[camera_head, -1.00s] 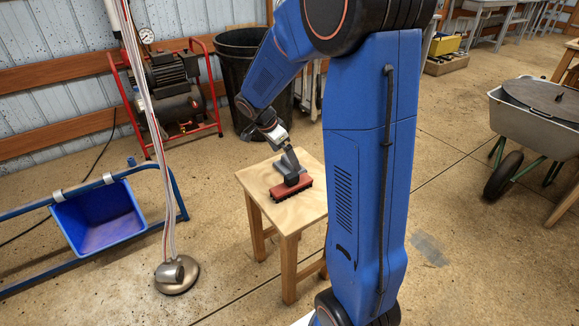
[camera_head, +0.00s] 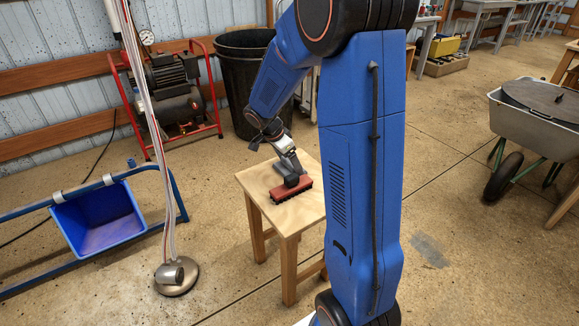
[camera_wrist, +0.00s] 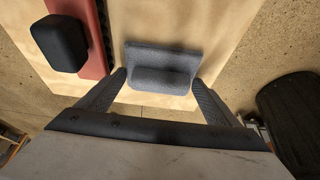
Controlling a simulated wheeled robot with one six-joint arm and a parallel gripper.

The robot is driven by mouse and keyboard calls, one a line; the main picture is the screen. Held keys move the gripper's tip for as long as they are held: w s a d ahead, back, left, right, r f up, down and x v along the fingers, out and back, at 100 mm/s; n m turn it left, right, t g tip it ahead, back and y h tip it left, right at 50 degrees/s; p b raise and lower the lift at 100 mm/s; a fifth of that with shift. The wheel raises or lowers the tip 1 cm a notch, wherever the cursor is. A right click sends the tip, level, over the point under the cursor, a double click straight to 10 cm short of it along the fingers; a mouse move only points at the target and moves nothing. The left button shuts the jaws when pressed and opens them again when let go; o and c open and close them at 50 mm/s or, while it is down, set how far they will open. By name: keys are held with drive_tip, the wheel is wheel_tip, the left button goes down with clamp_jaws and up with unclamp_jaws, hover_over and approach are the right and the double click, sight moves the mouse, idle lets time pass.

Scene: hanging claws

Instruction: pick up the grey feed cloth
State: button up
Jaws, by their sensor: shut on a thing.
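The grey feed cloth (camera_wrist: 163,66) is a folded grey piece with a raised ridge, between the two fingertips of my gripper (camera_wrist: 159,79) in the wrist view. The gripper is shut on the cloth's ridge, one finger at each end. Under it is the pale wooden top of a small stool (camera_head: 262,181). I cannot tell whether the cloth still touches the top. In the head view my gripper (camera_head: 289,161) is at the stool top, just behind a red brush, and the cloth is hard to tell from the fingers there.
The red brush (camera_head: 280,191) with a black knob lies close to the cloth, also at the left of the wrist view (camera_wrist: 92,38). A black bin (camera_head: 240,75) stands behind the stool. A blue trough (camera_head: 98,218) and a hanging claw cluster (camera_head: 176,275) are to the left.

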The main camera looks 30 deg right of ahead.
wheel_tip(320, 180, up, 18)
idle(0.6)
drive_tip(key=o, duration=0.5)
drive_tip(key=shift+c, duration=1.4)
